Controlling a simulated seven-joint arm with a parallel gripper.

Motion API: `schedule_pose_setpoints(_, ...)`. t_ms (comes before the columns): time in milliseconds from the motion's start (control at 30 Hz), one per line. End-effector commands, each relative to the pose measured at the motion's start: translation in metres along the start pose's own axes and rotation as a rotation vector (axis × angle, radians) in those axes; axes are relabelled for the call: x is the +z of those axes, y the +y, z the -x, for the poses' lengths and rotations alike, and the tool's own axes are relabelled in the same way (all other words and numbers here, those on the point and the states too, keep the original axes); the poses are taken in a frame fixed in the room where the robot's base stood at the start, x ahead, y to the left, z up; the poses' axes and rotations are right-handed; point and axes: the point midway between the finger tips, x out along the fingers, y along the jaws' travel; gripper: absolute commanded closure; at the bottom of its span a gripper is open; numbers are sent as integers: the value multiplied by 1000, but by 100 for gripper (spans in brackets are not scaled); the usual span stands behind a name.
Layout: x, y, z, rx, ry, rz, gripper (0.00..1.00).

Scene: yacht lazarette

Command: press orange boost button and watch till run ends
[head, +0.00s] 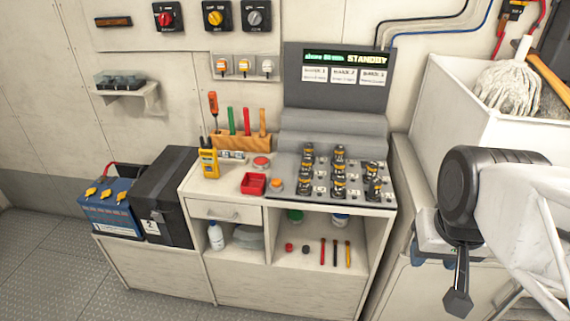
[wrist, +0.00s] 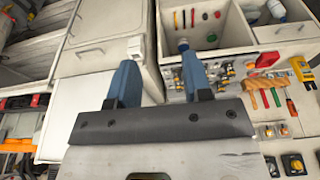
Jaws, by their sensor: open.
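A round orange button (head: 276,185) sits on the counter, left of the switch console (head: 330,180) and beside a small red tray (head: 253,183). A round red button (head: 261,163) is just behind it. No label is readable on either.
A yellow handheld radio (head: 208,162) and a wooden tool rack (head: 240,141) stand on the counter's left. Orange and white wall switches (head: 243,67) are above. A white bin (head: 510,120) with a mop head is at right. Batteries (head: 112,208) stand left of the cabinet.

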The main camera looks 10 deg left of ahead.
Motion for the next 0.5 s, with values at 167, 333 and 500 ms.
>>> schedule_pose_setpoints(167, 0, 0, 0, 0, 0, 0, 82)
schedule_pose_setpoints(333, 0, 0, 0, 0, 0, 0, 100)
schedule_pose_setpoints(500, 0, 0, 0, 0, 0, 0, 100)
